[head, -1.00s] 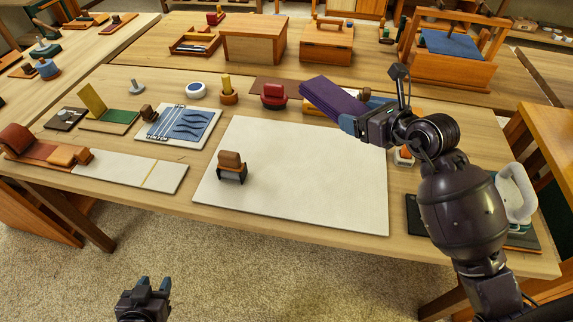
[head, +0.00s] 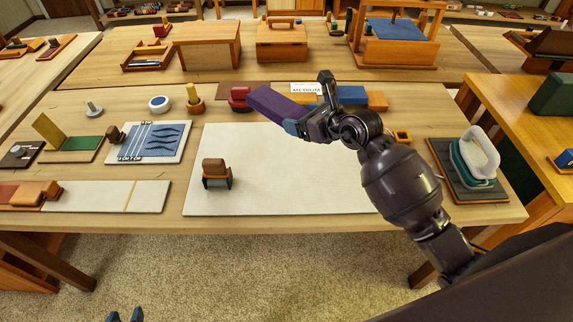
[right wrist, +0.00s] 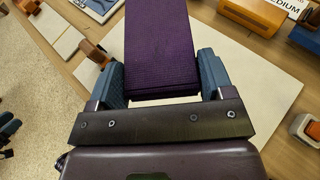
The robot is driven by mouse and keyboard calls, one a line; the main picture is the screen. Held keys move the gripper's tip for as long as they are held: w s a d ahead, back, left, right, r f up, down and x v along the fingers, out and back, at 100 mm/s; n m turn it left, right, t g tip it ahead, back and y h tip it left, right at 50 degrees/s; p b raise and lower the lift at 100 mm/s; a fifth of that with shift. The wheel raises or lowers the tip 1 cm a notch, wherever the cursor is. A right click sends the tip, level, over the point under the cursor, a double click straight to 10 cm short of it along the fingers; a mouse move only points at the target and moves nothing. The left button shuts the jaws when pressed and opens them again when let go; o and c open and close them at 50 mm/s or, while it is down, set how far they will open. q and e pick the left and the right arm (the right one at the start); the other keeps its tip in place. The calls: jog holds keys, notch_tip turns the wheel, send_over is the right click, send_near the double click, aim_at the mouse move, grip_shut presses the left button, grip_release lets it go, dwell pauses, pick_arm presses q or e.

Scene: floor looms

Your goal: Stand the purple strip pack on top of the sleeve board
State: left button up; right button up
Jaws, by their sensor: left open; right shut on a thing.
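The purple strip pack (head: 278,105) is a long, flat-sided block held in the air, tilted, over the back edge of the large white board. My right gripper (head: 298,128) is shut on its near end. The right wrist view shows the pack (right wrist: 160,45) between the two blue fingers of that gripper (right wrist: 160,78). My left gripper (head: 125,315) is open and empty at the bottom edge, over the floor; only its fingertips show. I cannot tell for sure which thing is the sleeve board; a long narrow white board (head: 100,197) lies at the table's left front.
The large white board (head: 290,175) carries a brown-topped block (head: 216,172). A red cushion (head: 239,98), a MEDIUM card (head: 305,88) and a blue block (head: 352,95) stand behind. An iron (head: 475,160) stands at right. Much of the white board is clear.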

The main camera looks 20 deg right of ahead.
jog(key=b, duration=0.2)
send_over(300, 175)
notch_tip(300, 175, down, 14)
jog(key=shift+a+r, duration=0.1)
jog(key=shift+r, duration=0.05)
pick_arm(q)
jog(key=shift+s+f+b, duration=0.25)
jog(key=shift+f+b, duration=0.25)
jog(key=shift+f, duration=0.85)
jog(key=shift+s+f+b, duration=0.25)
jog(key=shift+f+b, duration=0.2)
jog(key=shift+f, duration=0.85)
pick_arm(e)
jog(key=shift+f, duration=2.4)
jog(key=shift+f, duration=0.15)
jog(key=o, duration=0.9)
jog(key=shift+c, duration=0.2)
jog(key=shift+o, duration=0.7)
